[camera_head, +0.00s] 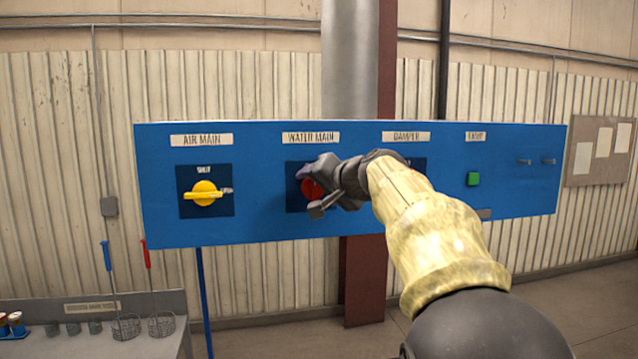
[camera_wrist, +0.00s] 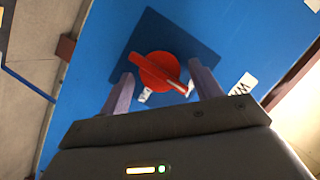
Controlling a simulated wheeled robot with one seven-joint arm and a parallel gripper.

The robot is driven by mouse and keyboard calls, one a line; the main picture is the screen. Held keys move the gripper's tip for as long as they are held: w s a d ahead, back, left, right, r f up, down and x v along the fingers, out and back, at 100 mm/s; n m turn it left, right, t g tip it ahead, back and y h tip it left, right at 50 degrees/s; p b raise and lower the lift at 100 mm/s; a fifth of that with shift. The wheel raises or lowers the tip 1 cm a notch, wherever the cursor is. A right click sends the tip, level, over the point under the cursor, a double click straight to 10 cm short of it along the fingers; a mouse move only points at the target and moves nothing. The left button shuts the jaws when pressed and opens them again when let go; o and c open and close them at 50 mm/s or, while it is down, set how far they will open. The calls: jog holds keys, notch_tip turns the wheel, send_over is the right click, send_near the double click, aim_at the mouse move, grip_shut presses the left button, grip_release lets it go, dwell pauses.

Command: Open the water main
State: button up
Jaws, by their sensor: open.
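The water main valve (camera_head: 309,188) is a red round knob with a bar handle on a dark square plate, under the "WATER MAIN" label (camera_head: 311,138) on the blue panel (camera_head: 270,215). In the head view my gripper (camera_head: 312,190) is in front of the knob and covers much of it. In the wrist view the red knob (camera_wrist: 158,72) is seen whole, with its bar slanting across it. My gripper (camera_wrist: 160,88) is open, with one finger on each side of the knob's lower part. I cannot tell whether the fingers touch it.
To the left is the yellow air main knob (camera_head: 203,194). A grey bench (camera_head: 165,302) with wire baskets stands lower left.

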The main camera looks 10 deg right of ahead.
jog(key=c, duration=1)
jog(key=shift+o, duration=0.2)
jog(key=shift+f+b, duration=0.1)
jog(key=shift+b, duration=0.3)
jog(key=m+b, duration=0.1)
jog(key=b, duration=0.1)
jog(key=m+y+b, duration=0.1)
jog(key=shift+d+f+t+b, duration=0.15)
jog(key=shift+f+t+b, duration=0.15)
jog(key=shift+f+b, duration=0.1)
jog(key=m+b, duration=0.1)
jog(key=b, duration=0.1)
jog(key=m+t+y+b, duration=0.1)
jog(key=m+b, duration=0.3)
jog(key=shift+d+f+t+y, duration=0.1)
jog(key=shift+f+t+y, duration=0.2)
jog(key=shift+t, duration=0.1)
jog(key=m+t+b, duration=0.1)
jog(key=m+b, duration=0.4)
jog(key=shift+f+t, duration=0.15)
jog(key=shift+t, duration=0.25)
jog(key=m+b, duration=0.1)
jog(key=m, duration=0.1)
jog(key=m+t+b, duration=0.1)
jog(key=shift+a+m+b, duration=0.2)
jog(key=shift+m+b, duration=0.1)
jog(key=shift+m, duration=0.1)
jog(key=shift+m+t+h+b, duration=0.3)
jog(key=shift+m+t+h, duration=0.1)
jog(key=shift+m, duration=0.3)
